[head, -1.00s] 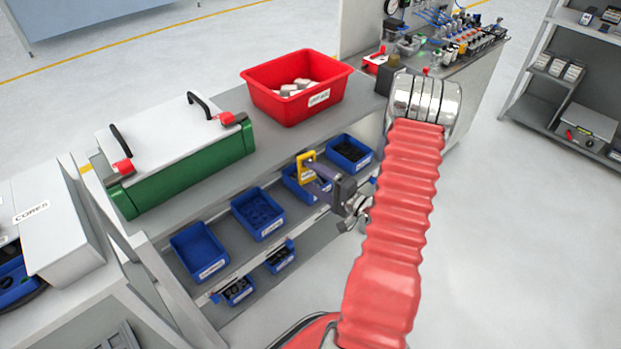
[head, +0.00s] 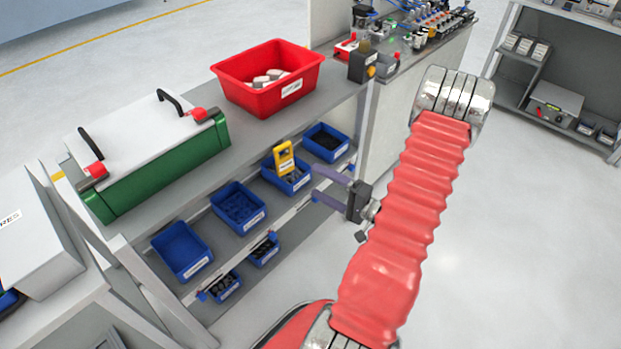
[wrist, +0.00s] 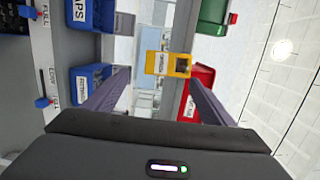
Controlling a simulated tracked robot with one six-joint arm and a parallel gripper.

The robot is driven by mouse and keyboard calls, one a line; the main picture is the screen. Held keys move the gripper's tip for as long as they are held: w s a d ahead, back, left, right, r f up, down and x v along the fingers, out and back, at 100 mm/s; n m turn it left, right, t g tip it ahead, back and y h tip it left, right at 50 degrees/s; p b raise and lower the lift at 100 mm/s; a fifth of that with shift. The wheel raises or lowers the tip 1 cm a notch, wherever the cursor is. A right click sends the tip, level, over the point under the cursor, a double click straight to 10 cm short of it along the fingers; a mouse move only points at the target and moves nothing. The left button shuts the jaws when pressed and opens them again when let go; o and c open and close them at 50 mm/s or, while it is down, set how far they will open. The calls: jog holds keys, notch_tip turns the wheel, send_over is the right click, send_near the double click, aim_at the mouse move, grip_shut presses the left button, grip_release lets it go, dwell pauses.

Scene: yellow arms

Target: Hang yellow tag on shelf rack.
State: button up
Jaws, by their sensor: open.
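The yellow tag (head: 284,158), with a pale label, is upright in front of a blue bin of the shelf rack (head: 268,226) in the head view. What holds it up is too small to tell. My gripper (head: 316,183) is open and empty, to the right of the tag, with a visible gap between the fingertips and the tag. In the wrist view the tag (wrist: 168,64) shows beyond and between the two spread fingers (wrist: 158,75).
Several blue bins (head: 238,208) sit on the rack's lower shelves. A red bin (head: 268,95) and a green case with a white lid (head: 155,160) stand on the top. A black block (head: 364,68) is at the top's right end.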

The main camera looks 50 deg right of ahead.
jog(key=shift+s+d, duration=0.2)
jog(key=shift+s, duration=1)
